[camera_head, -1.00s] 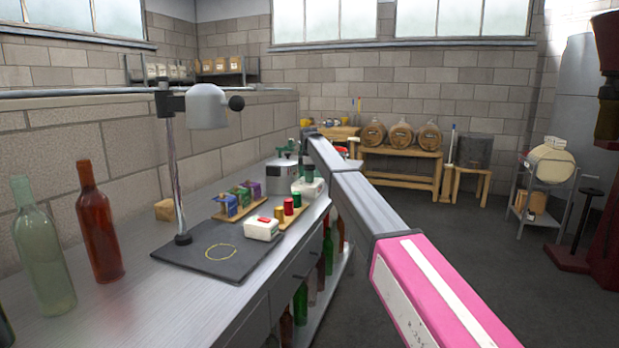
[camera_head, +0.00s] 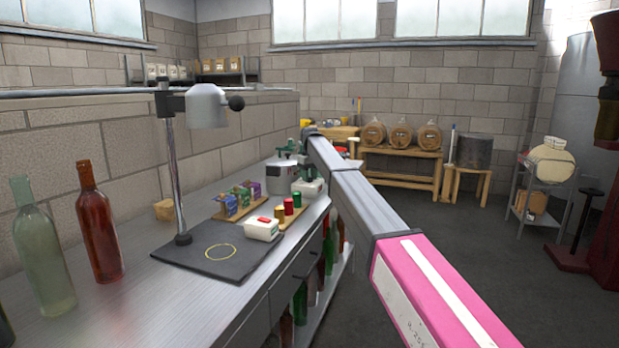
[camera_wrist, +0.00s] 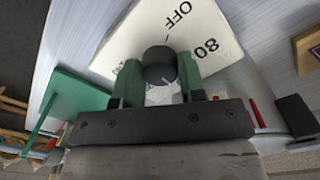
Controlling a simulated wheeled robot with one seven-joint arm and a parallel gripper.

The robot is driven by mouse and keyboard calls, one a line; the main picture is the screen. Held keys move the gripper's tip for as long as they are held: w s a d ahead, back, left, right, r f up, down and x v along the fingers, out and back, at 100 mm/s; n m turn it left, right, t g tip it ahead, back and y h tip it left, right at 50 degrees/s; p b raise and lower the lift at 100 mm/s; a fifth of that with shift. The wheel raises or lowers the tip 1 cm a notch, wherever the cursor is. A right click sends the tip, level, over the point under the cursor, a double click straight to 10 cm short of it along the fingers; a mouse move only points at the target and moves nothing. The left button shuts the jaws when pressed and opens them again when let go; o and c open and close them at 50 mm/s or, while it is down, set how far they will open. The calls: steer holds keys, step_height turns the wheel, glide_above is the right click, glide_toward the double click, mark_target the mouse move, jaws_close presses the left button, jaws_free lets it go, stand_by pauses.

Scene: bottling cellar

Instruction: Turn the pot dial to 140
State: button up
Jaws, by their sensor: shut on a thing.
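The pot dial (camera_wrist: 160,62) is a round black knob on a white control box (camera_wrist: 205,22). Its printed marks OFF and 80 are readable in the wrist view; another number at the left is partly hidden. No pointer on the knob is clear, so its setting cannot be read. My gripper (camera_wrist: 160,82) has its green fingers on both sides of the knob, shut on it. In the head view, the grey pot (camera_head: 281,179) stands at the bench's far end, beside the small white box (camera_head: 307,188). My gripper is over that box there, small and partly hidden by my arm.
A white device with a red top (camera_head: 262,229), capped pieces on a wooden strip (camera_head: 281,222) and colourful packets (camera_head: 240,197) stand nearer on the bench.

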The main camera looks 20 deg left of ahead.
steer(key=m, duration=2.3)
stand_by(0.6)
steer(key=o, duration=0.9)
steer(key=shift+r, duration=0.1)
